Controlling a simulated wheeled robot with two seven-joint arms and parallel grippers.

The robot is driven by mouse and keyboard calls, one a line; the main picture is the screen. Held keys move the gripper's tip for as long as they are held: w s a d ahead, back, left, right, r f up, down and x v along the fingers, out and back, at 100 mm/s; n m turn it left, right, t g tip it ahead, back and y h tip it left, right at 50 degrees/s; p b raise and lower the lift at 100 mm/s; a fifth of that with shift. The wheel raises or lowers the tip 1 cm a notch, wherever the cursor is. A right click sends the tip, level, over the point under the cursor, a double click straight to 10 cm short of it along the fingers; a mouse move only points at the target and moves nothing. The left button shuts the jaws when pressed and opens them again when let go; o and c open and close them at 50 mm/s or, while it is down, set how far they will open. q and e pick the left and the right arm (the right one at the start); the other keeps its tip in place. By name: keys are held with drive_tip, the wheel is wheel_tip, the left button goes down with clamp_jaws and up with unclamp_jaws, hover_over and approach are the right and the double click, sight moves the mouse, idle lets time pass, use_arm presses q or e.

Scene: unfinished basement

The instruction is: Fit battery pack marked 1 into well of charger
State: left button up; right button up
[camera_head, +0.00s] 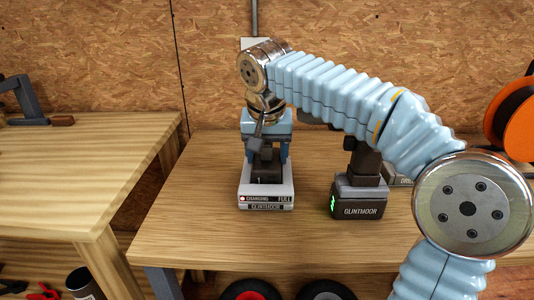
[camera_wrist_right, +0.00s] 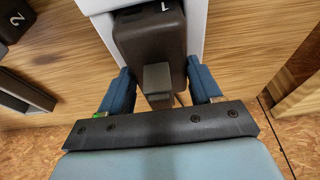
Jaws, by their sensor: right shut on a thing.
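The charger (camera_head: 266,200) is a light grey box with a dark front strip reading CHARGING and FULL, with a red light by CHARGING. It stands on the wooden bench. The dark battery pack marked 1 (camera_wrist_right: 150,38) sits at the charger's well, with the charger's pale walls (camera_wrist_right: 197,22) on both sides in the right wrist view. Whether it is fully seated I cannot tell. My right gripper (camera_head: 266,150) is above the charger, its blue fingers (camera_wrist_right: 161,88) shut on the pack from both sides. My left gripper is not in view.
A dark GLINTMOOR block (camera_head: 358,205) with green lights stands right of the charger. An orange spool (camera_head: 515,115) is at far right. The bench (camera_head: 200,215) is clear left of the charger.

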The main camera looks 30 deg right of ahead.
sight(266, 165)
drive_tip(key=o, duration=1.4)
drive_tip(key=shift+o, duration=0.2)
drive_tip(key=v, duration=1.2)
drive_tip(key=shift+p, duration=0.45)
drive_tip(key=shift+r, duration=0.1)
